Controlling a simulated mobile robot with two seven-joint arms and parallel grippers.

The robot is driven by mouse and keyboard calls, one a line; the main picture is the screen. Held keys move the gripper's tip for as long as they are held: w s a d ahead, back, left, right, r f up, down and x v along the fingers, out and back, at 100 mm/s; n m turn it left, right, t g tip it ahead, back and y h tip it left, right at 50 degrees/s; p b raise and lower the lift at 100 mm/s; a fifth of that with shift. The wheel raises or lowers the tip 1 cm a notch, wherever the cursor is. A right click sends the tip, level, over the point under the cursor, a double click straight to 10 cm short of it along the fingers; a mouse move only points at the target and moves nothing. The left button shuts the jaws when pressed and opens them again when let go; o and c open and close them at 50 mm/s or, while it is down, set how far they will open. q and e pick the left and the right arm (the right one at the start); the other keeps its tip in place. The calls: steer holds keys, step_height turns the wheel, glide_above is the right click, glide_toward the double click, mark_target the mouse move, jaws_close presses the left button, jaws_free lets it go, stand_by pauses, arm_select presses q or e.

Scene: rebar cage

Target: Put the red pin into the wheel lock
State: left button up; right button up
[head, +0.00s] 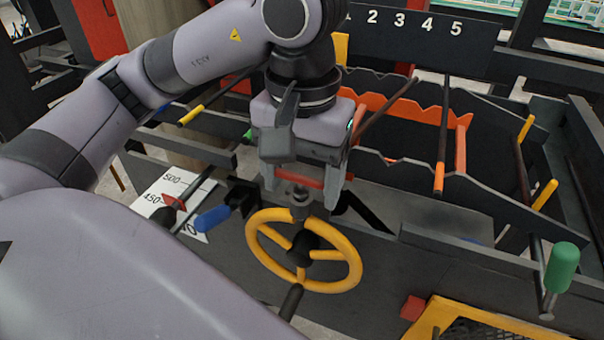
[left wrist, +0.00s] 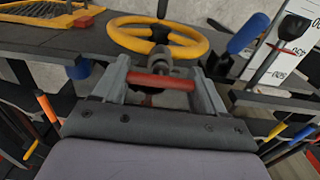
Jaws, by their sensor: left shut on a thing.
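My left gripper (head: 301,192) points down just above the top rim of the yellow handwheel (head: 352,255). Its two fingers are shut on the red pin (head: 312,180), which lies crosswise between them. In the left wrist view the red pin (left wrist: 158,81) spans between the finger ends, with the yellow handwheel (left wrist: 190,46) beyond it. A grey metal fitting (head: 299,198), apparently the wheel lock, sits under the pin at the wheel's rim. It also shows in the left wrist view (left wrist: 160,62). I cannot tell whether the pin is in it or only near it. My right gripper is not in view.
A blue handle (head: 212,219) and a white scale plate (head: 178,188) are left of the wheel. Bars and an orange notched rack (head: 376,104) stand behind. A green handle (head: 562,267) and a red block (head: 413,307) are at right. The dark panel around the wheel is mostly clear.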

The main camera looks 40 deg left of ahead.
arm_select(q)
steer(key=shift+f, duration=0.25)
steer(key=o, duration=1.1)
steer(key=shift+o, duration=0.2)
step_height(320, 180, up, 6)
steer(key=shift+f+p, duration=0.1)
steer(key=shift+p, duration=0.4)
steer(key=shift+r, duration=0.6)
steer(key=shift+r, duration=0.15)
